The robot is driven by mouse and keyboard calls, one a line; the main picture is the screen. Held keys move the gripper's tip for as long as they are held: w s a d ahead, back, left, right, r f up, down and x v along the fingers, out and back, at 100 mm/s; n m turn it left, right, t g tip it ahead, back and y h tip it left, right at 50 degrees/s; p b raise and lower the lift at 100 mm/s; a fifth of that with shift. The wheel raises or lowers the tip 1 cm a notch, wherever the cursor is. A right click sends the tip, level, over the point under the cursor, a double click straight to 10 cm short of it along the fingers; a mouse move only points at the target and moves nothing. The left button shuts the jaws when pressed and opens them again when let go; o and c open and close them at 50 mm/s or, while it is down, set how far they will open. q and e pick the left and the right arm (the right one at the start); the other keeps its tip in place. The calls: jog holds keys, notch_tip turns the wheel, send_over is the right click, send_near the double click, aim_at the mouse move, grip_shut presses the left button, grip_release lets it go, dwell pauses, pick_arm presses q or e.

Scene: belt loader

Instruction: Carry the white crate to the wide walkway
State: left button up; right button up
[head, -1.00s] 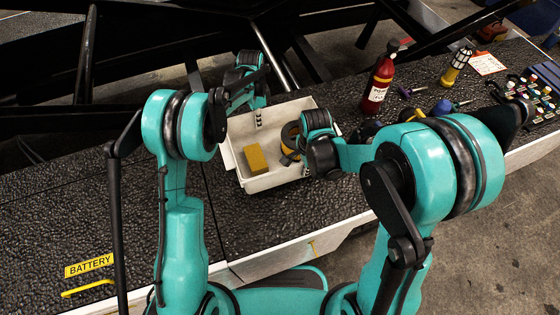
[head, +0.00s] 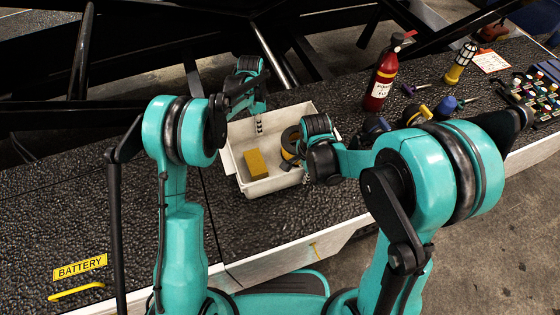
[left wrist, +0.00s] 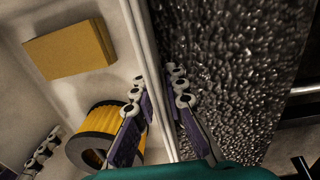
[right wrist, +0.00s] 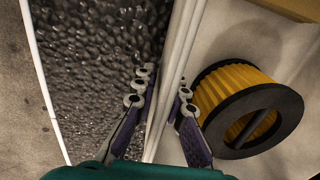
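The white crate (head: 235,160) sits over the dark pebbled walkway surface (head: 150,215). It holds a tan block (head: 256,163) and a black-rimmed yellow filter (head: 290,143). My left gripper (head: 259,125) is at the crate's far wall; in the left wrist view its fingers (left wrist: 157,88) sit on both sides of that wall. My right gripper (head: 306,178) is at the near right wall; in the right wrist view its fingers (right wrist: 164,88) pinch the wall beside the filter. I cannot tell whether the crate touches the surface.
Black beams (head: 180,70) run behind. A yellow BATTERY label (head: 80,267) lies front left; the surface's left part is clear.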

pick_arm(q)
jog(key=shift+o, duration=0.2)
jog(key=shift+r, duration=0.15)
pick_arm(e)
jog(key=shift+o, duration=0.2)
jog(key=shift+r, duration=0.1)
jog(key=shift+r, duration=0.25)
pick_arm(q)
notch_tip(320, 180, up, 12)
jog(key=shift+w, duration=0.25)
pick_arm(e)
notch_tip(320, 180, up, 12)
jog(key=shift+s+f, duration=0.25)
pick_arm(q)
jog(key=shift+a, duration=0.1)
pick_arm(e)
jog(key=shift+d, duration=0.1)
